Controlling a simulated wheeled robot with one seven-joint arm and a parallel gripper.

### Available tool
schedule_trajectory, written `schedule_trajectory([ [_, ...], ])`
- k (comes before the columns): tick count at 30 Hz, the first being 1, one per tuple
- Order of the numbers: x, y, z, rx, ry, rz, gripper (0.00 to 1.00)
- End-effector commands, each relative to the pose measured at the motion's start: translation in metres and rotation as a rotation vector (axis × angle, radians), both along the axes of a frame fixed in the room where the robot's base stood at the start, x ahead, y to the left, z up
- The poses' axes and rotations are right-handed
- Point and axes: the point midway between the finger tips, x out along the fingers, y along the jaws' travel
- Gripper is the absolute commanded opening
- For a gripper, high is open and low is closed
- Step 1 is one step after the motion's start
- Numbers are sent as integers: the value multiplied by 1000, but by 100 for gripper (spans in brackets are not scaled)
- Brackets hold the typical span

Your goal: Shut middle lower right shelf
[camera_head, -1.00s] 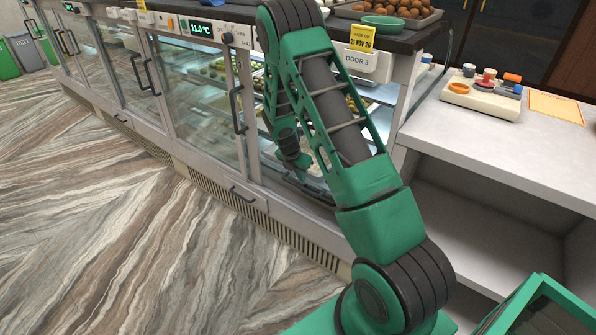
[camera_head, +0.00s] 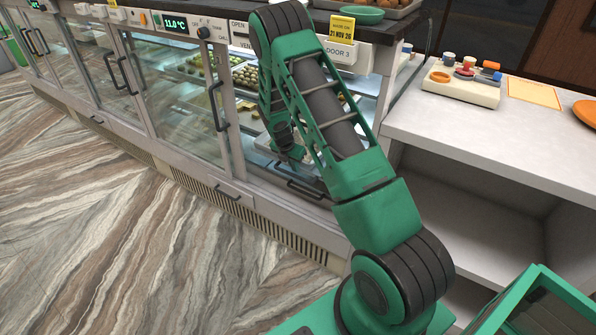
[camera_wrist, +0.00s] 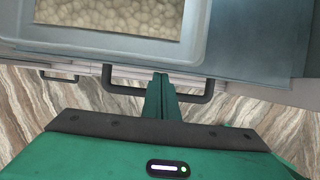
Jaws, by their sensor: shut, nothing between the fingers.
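The lower right shelf is a glass-like panel (camera_wrist: 245,62) with a metal tray of pale round sweets (camera_wrist: 110,15) on it. Its dark bar handle (camera_wrist: 160,92) crosses its front edge in the wrist view; in the head view the handle (camera_head: 303,189) shows low in the bay under the DOOR 3 sign. My gripper (camera_wrist: 160,85) is shut and empty, its green fingertips at the middle of the handle. I cannot tell whether they touch it. In the head view my gripper (camera_head: 291,154) is small and partly hidden by my arm.
Glass doors (camera_head: 170,95) with dark handles stand along the counter to the left. A white side counter (camera_head: 480,125) with an open space below is on the right, holding a small device (camera_head: 462,85). Streaked floor (camera_head: 110,220) is clear in front.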

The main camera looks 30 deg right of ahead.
Motion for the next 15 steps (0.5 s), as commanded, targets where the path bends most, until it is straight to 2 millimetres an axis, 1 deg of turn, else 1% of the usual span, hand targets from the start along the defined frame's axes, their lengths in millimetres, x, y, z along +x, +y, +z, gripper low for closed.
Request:
schedule_trajectory([
  [1,8,-9,1,-5,-4,2,0],
  [3,14,-20,0,-5,-4,5,0],
  [6,19,-31,0,-4,-1,6,0],
  [9,22,-35,0,-3,-2,10,0],
  [15,23,-33,0,-1,0,14,0],
])
